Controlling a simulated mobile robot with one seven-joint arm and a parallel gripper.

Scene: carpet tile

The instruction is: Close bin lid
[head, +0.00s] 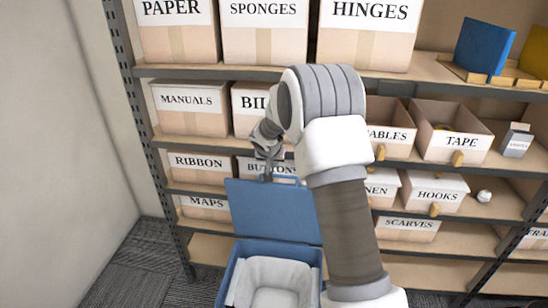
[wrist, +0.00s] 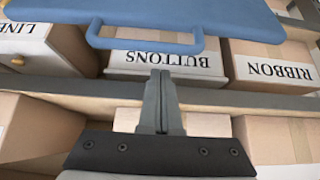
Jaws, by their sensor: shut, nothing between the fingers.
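The blue bin (head: 229,272) stands on the floor in front of the shelves, with a white liner (head: 272,280) inside. Its blue lid (head: 270,210) is raised and stands up at the back of the bin. In the wrist view the lid (wrist: 160,12) crosses the top of the picture, with its blue loop handle (wrist: 145,44) hanging from the edge. My gripper (head: 268,172) is at the lid's top edge in the head view. In the wrist view my gripper (wrist: 160,80) is shut and empty, its fingertips just short of the handle and apart from it.
Shelves full of labelled cardboard boxes stand behind the bin, including the BUTTONS box (wrist: 165,62) and RIBBON box (wrist: 270,60) close behind the gripper. A shelf edge (wrist: 90,98) runs under them. Carpet (head: 150,262) left of the bin is clear.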

